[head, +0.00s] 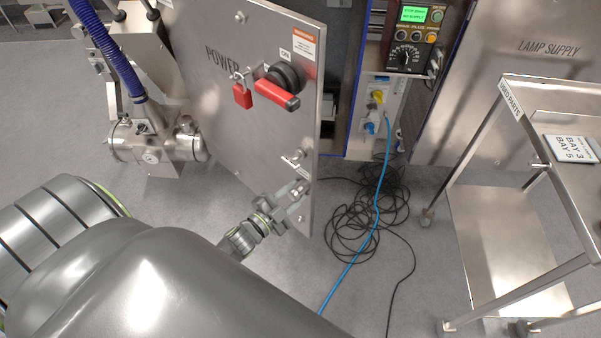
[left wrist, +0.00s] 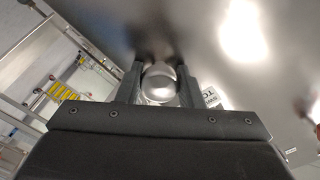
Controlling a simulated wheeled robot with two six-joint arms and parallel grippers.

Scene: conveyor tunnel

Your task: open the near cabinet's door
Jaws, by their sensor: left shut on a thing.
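The near cabinet's steel door (head: 225,115), marked POWER, stands ajar, swung out over the floor. Its free edge is on the right, and the cabinet's dark inside (head: 342,50) shows past that edge. A black rotary switch with a red handle (head: 277,88) and a red padlock (head: 242,95) are on the door. My left gripper (head: 296,192) is at the lower right of the door, shut on its small handle. In the left wrist view, a round shiny metal knob (left wrist: 159,85) sits between the two dark fingers (left wrist: 158,88). My right gripper is not in view.
Black cables (head: 362,215) and a blue hose (head: 377,195) lie on the floor right of the door. A steel cart (head: 500,245) stands at the right. A steel machine (head: 155,140) with a blue hose stands at the left. The lamp supply cabinet (head: 500,60) is behind.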

